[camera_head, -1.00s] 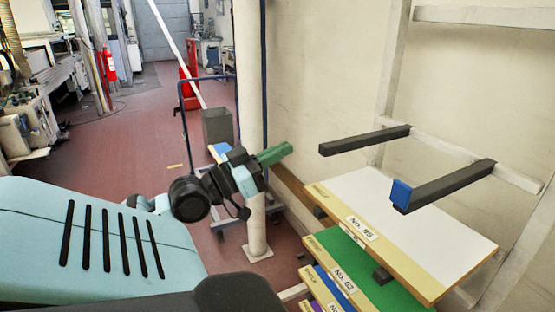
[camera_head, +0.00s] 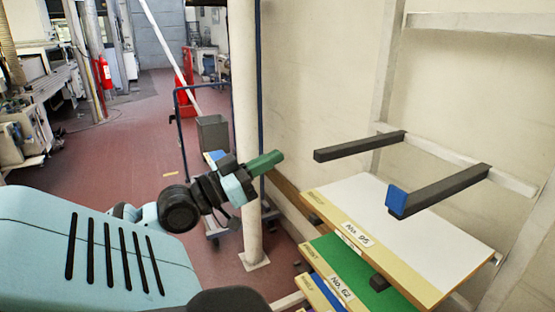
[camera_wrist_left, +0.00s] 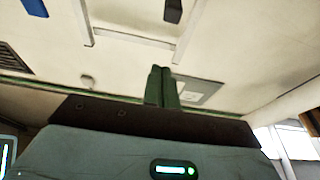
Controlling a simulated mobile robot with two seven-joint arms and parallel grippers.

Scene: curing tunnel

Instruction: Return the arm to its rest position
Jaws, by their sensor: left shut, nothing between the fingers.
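My left gripper (camera_head: 266,163) has green fingers and shows near the middle of the head view, at the end of my left arm. Its fingers are pressed together with nothing between them. It is in free air, in front of the pale post and left of the rack. In the left wrist view the two green fingers (camera_wrist_left: 161,86) stand side by side, shut, with wall and rack parts behind them. My right gripper is in neither view.
A rack on the right has bare dark support arms (camera_head: 440,190), one with a blue end. Below them lie a white board labelled No. 95 (camera_head: 400,220) and a green board labelled No. 62 (camera_head: 352,268). A pale post (camera_head: 244,90) and a cart with a grey bin (camera_head: 213,133) stand behind my gripper.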

